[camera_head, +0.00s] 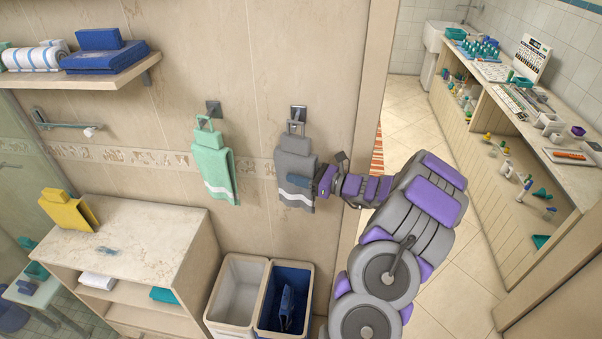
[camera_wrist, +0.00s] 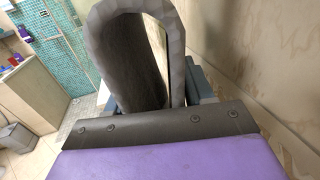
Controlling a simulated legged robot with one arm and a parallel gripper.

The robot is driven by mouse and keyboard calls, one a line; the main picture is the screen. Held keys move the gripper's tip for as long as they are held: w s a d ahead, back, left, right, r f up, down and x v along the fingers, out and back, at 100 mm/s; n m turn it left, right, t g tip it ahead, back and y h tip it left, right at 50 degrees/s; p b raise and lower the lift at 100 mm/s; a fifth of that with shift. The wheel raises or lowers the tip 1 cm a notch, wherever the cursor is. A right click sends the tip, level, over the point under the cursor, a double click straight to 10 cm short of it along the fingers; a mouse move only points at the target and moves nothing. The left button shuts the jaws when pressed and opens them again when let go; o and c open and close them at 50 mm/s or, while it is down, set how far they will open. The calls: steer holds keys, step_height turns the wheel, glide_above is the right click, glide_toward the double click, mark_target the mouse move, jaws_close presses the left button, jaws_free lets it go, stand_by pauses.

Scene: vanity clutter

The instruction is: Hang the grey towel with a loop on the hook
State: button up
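The grey towel (camera_head: 294,165) with a white stripe hangs flat against the wall in the head view. Its narrow loop (camera_head: 295,127) rises to the metal hook (camera_head: 299,112) and appears to be over it; the exact contact is too small to tell. My gripper (camera_head: 308,182) is in front of the towel's lower right part, with a dark blue finger across the cloth. Whether it touches or grips the cloth is unclear. In the wrist view a large grey arched shape covers the middle, and blue-grey finger parts show on either side of it.
A mint green towel (camera_head: 214,170) hangs on another hook to the left. Below stand a white bin (camera_head: 232,290) and a blue bin. A cabinet (camera_head: 150,235) with a yellow towel (camera_head: 70,212) is at left. A doorway opens at right behind my arm.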

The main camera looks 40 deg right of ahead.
steer(key=o, duration=0.5)
steer(key=shift+a+r, duration=0.1)
steer(key=shift+a, duration=0.2)
steer(key=shift+d, duration=0.15)
steer(key=shift+s+d, duration=0.1)
steer(key=shift+d, duration=0.05)
steer(key=shift+s+d, duration=0.2)
steer(key=shift+s, duration=0.05)
steer(key=p+v, duration=0.1)
steer(key=v, duration=1.5)
steer(key=shift+s, duration=0.3)
